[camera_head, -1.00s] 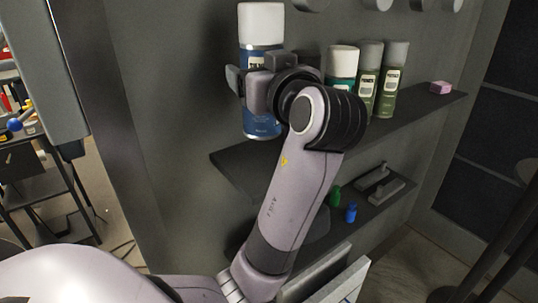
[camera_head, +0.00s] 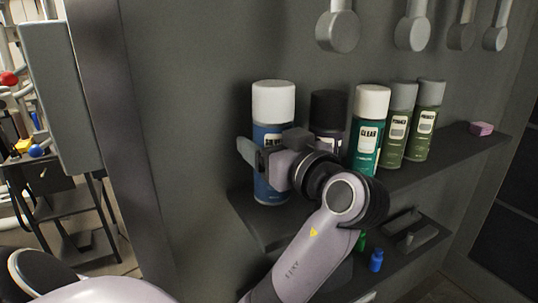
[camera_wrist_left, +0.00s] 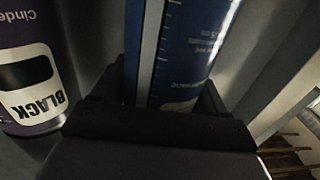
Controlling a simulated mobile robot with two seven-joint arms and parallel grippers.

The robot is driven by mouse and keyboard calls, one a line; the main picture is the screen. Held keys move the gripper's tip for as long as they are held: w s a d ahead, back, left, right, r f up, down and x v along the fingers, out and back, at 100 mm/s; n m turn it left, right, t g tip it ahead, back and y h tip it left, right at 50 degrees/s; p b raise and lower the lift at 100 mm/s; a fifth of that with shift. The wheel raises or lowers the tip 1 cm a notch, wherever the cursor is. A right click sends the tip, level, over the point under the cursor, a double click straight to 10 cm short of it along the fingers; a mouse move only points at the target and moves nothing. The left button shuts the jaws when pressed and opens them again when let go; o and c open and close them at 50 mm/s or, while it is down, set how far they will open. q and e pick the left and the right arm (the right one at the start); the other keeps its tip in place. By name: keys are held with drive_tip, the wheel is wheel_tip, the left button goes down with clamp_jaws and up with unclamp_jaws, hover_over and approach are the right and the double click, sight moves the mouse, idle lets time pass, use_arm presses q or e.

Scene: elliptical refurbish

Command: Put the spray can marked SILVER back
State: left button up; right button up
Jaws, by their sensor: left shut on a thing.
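The blue spray can with a white cap (camera_head: 272,105) is upright at the left end of the upper shelf (camera_head: 262,222). Its label is mostly covered by my gripper, so I cannot read the word on it. My left gripper (camera_head: 268,157) is shut around its middle. The can's base is at about shelf height; I cannot tell whether it touches. In the left wrist view the blue can (camera_wrist_left: 195,45) stands between the fingers. My right gripper is not in view.
Just right of the held can stands a dark-capped can (camera_head: 328,108), marked BLACK in the wrist view (camera_wrist_left: 35,85). Further right are a teal CLEAR can (camera_head: 367,140), two green cans (camera_head: 396,130) (camera_head: 427,125) and a pink block (camera_head: 480,129).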

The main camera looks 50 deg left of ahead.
use_arm(q)
wheel_tip(320, 180, down, 2)
drive_tip(key=shift+f, duration=0.1)
drive_tip(key=o, duration=1.1)
drive_tip(key=shift+f, duration=0.2)
drive_tip(key=o, duration=0.4)
drive_tip(key=shift+r, duration=0.1)
drive_tip(key=shift+r, duration=0.15)
